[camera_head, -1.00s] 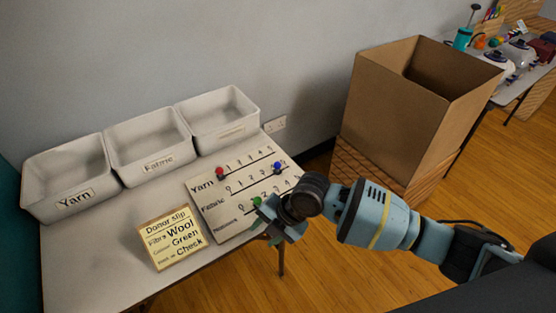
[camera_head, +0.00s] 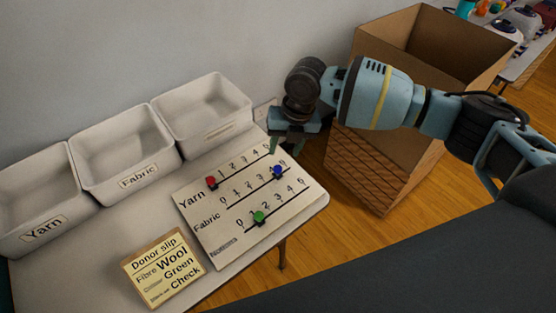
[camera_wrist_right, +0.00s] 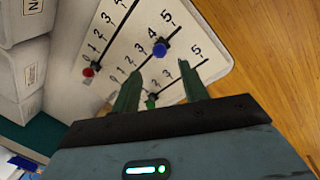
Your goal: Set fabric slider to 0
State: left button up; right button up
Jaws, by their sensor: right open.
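The slider board (camera_head: 222,241) lies on the table with three numbered rows, Yarn, Fabric and Notions. The blue fabric slider (camera_head: 277,172) sits near 4 on the middle row; it also shows in the right wrist view (camera_wrist_right: 160,48). The red yarn slider (camera_head: 211,182) is at about 0. The green notions slider (camera_head: 259,217) is near 1 and partly hidden in the right wrist view. My right gripper (camera_head: 287,146) is open and empty, above the board's far right side, apart from the blue slider. In the right wrist view its fingers (camera_wrist_right: 160,72) point toward the board. My left gripper is not in view.
Three white bins, one labelled Fabric (camera_head: 128,160) and one Yarn (camera_head: 35,205), line the wall side. A donor slip (camera_head: 163,268) lies in front of the board. A large cardboard box (camera_head: 440,40) stands right of the table.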

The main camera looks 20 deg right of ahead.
aim_at(279, 166)
jog(key=f, duration=0.3)
jog(key=a+f, duration=0.1)
jog(key=f, duration=0.3)
jog(key=shift+w+a+f, duration=0.2)
grip_shut()
